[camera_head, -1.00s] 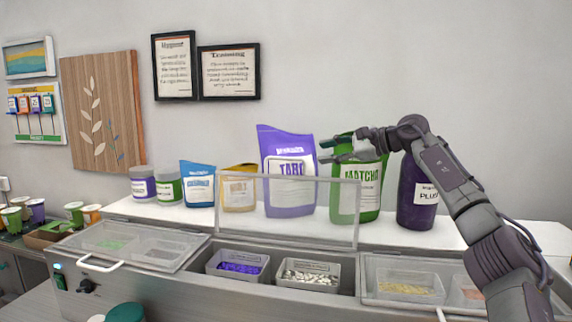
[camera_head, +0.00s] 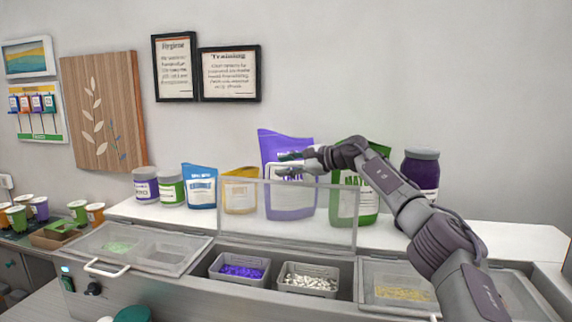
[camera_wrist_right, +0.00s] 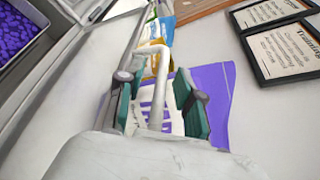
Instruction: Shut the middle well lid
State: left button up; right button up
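The middle well lid (camera_head: 300,212) is a clear panel standing upright, raised behind the open middle well, which holds a tub of purple pieces (camera_head: 240,271) and a tub of white pieces (camera_head: 308,281). My right gripper (camera_head: 285,164) is at the lid's top edge, in front of the purple pouch, with its fingers pointing left. In the right wrist view a white bar handle (camera_wrist_right: 157,60) lies between the two green-padded fingers of the gripper (camera_wrist_right: 158,92). The fingers are apart, with visible gaps beside the bar. My left gripper is not in view.
The left lid (camera_head: 140,243) and right lid (camera_head: 398,287) lie flat. On the shelf behind stand a purple pouch (camera_head: 288,205), a green matcha pouch (camera_head: 368,207), a dark purple jar (camera_head: 421,170) and smaller pouches. Framed signs hang on the wall.

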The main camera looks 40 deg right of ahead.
grip_shut()
dwell(0.3)
jog(key=shift+s+a+f+b, duration=0.15)
jog(key=shift+s+a+b, duration=0.05)
jog(key=shift+b, duration=0.35)
jog(key=s+a+f+n+t+b, duration=0.1)
jog(key=s+a+n+b, duration=0.2)
jog(key=s+a+b, duration=0.5)
jog(key=shift+s+a+f+t+h+b, duration=0.2)
jog(key=shift+s+a+t+h+b, duration=0.15)
jog(key=shift+a+b, duration=1.55)
jog(key=shift+d+b, duration=0.3)
jog(key=shift+d, duration=0.05)
